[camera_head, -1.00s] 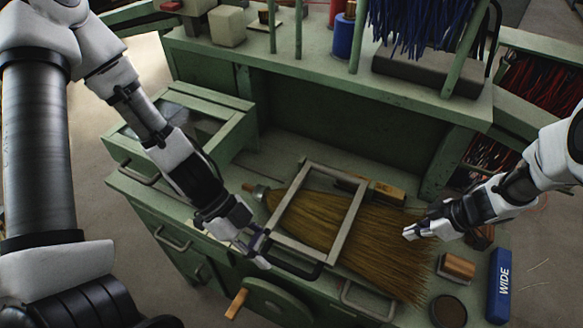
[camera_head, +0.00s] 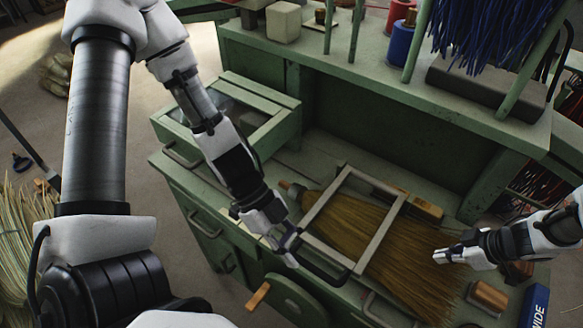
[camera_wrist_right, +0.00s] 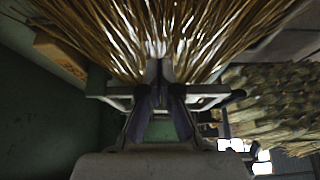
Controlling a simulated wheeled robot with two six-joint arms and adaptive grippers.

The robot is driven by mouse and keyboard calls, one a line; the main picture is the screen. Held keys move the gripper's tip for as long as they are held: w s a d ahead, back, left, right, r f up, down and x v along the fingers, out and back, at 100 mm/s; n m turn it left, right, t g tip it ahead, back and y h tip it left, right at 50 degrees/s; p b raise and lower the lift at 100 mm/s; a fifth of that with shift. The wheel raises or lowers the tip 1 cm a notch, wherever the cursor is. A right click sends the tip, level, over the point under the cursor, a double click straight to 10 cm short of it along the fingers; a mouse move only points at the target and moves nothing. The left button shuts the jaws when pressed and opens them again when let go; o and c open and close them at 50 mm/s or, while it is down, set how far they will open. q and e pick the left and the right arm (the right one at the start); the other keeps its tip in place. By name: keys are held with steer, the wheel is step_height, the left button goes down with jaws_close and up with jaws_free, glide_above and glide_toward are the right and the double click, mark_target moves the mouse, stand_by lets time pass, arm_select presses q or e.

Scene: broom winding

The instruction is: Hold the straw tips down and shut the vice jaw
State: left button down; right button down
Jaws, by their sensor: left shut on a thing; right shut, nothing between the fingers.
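The broom's brown straw (camera_head: 412,272) lies fanned out on the green bench, its tips toward the lower right. A grey rectangular vice jaw frame (camera_head: 378,242) lies across the straw nearer the binding. My left gripper (camera_head: 287,246) is shut at the frame's near left corner, by the black handle (camera_head: 325,274); the exact grip is too small to tell. My right gripper (camera_head: 438,257) is shut and empty at the right side of the straw, close to the tips. In the right wrist view its closed fingertips (camera_wrist_right: 160,68) meet the straw (camera_wrist_right: 205,30); how hard they press cannot be told.
A wooden block (camera_head: 488,296) and a blue box marked WIDE (camera_head: 535,308) sit right of the straw. A raised green shelf (camera_head: 380,90) stands behind, with a blue spool (camera_head: 401,42). A glass-topped box (camera_head: 235,115) is at left. Pale straw (camera_head: 25,250) stands far left.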

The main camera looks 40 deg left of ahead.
steer(key=shift+f, duration=0.25)
steer(key=shift+f, duration=0.35)
steer(key=shift+f, duration=0.75)
steer(key=shift+s+f, duration=0.1)
